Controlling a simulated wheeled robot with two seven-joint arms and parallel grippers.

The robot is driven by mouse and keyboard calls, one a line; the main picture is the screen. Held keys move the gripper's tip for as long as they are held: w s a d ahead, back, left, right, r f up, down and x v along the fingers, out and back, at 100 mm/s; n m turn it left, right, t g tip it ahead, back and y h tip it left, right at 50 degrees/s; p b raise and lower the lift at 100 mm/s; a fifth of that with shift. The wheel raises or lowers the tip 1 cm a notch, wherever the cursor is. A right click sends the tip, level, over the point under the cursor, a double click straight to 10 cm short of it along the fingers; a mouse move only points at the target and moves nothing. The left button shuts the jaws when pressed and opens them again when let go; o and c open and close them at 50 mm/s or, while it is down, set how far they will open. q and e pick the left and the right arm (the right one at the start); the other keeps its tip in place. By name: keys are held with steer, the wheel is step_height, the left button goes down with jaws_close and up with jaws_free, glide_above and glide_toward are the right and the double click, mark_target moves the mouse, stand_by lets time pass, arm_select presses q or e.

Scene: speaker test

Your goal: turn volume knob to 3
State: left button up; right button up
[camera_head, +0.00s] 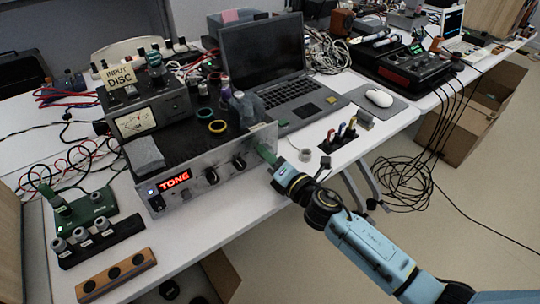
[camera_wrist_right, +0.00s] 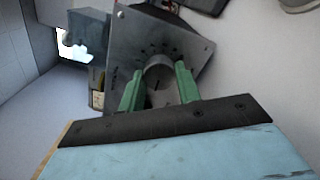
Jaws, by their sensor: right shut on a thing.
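The silver amplifier (camera_head: 190,182) with a red lit "TONE" display (camera_head: 174,181) stands on the white table. Two dark knobs show on its front, one in the middle (camera_head: 212,176) and one further right (camera_head: 239,162). My right gripper (camera_head: 267,155) is at the right end of this front, its green fingers hiding what they hold. In the right wrist view, the gripper (camera_wrist_right: 158,82) has its fingers on both sides of a round grey knob (camera_wrist_right: 159,72), shut on it. Small marks ring the knob on the panel; its numbers are too small to read. My left gripper is not in view.
A meter unit (camera_head: 140,118) and tape rolls sit on the amplifier. A laptop (camera_head: 265,60), mouse (camera_head: 379,97) and upright coloured plugs (camera_head: 340,132) lie behind and right. A green box (camera_head: 85,208) stands at left.

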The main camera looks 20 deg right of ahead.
steer(key=shift+m, duration=1)
steer(key=shift+r+m+p, duration=0.1)
steer(key=shift+m+p, duration=0.4)
steer(key=shift+m, duration=0.4)
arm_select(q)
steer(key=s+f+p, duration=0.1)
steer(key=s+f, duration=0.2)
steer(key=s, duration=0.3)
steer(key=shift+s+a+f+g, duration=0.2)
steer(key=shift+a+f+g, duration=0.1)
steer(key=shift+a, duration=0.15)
arm_select(e)
steer(key=shift+m, duration=2)
steer(key=o, duration=1)
steer(key=shift+c, duration=0.2)
steer(key=shift+s+d+p, duration=0.2)
steer(key=shift+s+p, duration=0.15)
steer(key=shift+s, duration=0.15)
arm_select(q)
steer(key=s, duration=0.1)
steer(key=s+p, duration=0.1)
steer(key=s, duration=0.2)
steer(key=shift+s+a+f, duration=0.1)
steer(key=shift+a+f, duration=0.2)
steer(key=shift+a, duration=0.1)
arm_select(e)
steer(key=v, duration=1.2)
steer(key=shift+s, duration=0.2)
